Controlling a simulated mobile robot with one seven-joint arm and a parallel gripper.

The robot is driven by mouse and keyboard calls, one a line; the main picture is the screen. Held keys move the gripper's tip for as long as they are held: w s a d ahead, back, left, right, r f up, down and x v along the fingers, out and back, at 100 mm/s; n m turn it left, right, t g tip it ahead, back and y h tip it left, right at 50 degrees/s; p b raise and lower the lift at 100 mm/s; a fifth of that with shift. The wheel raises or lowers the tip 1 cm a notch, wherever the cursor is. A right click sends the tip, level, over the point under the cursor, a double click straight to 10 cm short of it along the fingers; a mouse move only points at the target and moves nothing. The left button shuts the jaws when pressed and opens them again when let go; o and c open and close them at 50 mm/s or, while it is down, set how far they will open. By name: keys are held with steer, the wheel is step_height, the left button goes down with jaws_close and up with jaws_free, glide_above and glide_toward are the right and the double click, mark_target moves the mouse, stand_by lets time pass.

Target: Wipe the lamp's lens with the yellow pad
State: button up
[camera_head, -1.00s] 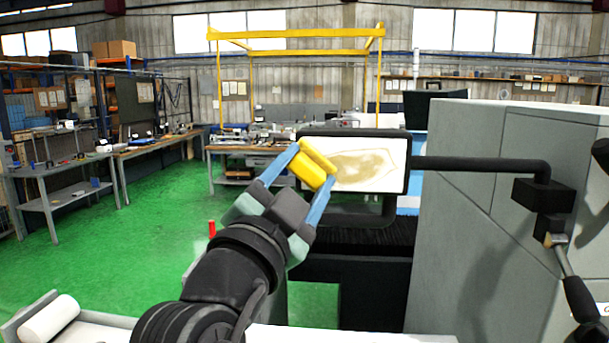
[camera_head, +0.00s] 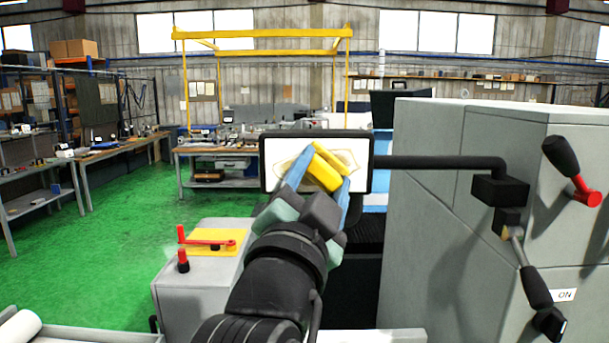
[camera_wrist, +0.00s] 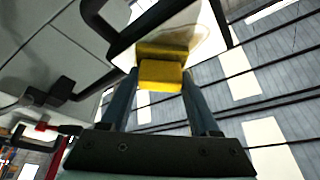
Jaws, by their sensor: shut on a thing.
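The lamp's lens (camera_head: 275,150) is a white rectangular panel in a black frame, with a pale brownish stain showing on both sides of my gripper. My gripper (camera_head: 326,170) is in front of the lens, shut on the yellow pad (camera_head: 322,174). The pad is tilted and covers the middle of the lens. In the wrist view the pad (camera_wrist: 160,76) sits between the two blue fingers, close against the lens (camera_wrist: 205,28). I cannot tell for sure whether it touches. The part of the lens behind the pad is hidden.
A black bar (camera_head: 440,162) joins the lamp to the grey machine housing (camera_head: 425,220) at the right. Levers (camera_head: 535,285) stick out from the housing. A grey cabinet with a red handle (camera_head: 208,241) stands left of my arm. Green floor (camera_head: 100,265) is open at the left.

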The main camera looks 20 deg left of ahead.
steer(key=shift+w+d, duration=0.25)
steer(key=shift+d, duration=0.6)
steer(key=shift+w+d, duration=0.25)
steer(key=shift+d, duration=0.65)
steer(key=shift+w+d, duration=0.25)
steer(key=shift+d, duration=0.6)
steer(key=shift+s+a+f+b, duration=0.1)
steer(key=shift+s+a+b, duration=0.35)
steer(key=shift+a, duration=1.25)
steer(key=shift+s+a+r+b, duration=0.1)
steer(key=shift+s+a+b, duration=0.3)
steer(key=shift+a, duration=1.35)
steer(key=shift+s+a+f+b, duration=0.15)
steer(key=shift+s+a, duration=0.5)
steer(key=shift+a, duration=1.05)
steer(key=shift+s+a, duration=0.2)
steer(key=shift+a, duration=0.45)
steer(key=shift+d+r, duration=0.2)
steer(key=shift+r, duration=0.1)
steer(key=shift+w+d, duration=0.6)
steer(key=shift+d, duration=1.25)
steer(key=shift+w+d, duration=0.55)
steer(key=shift+d, duration=1.35)
steer(key=shift+w+d, duration=0.6)
steer(key=shift+d, duration=1.25)
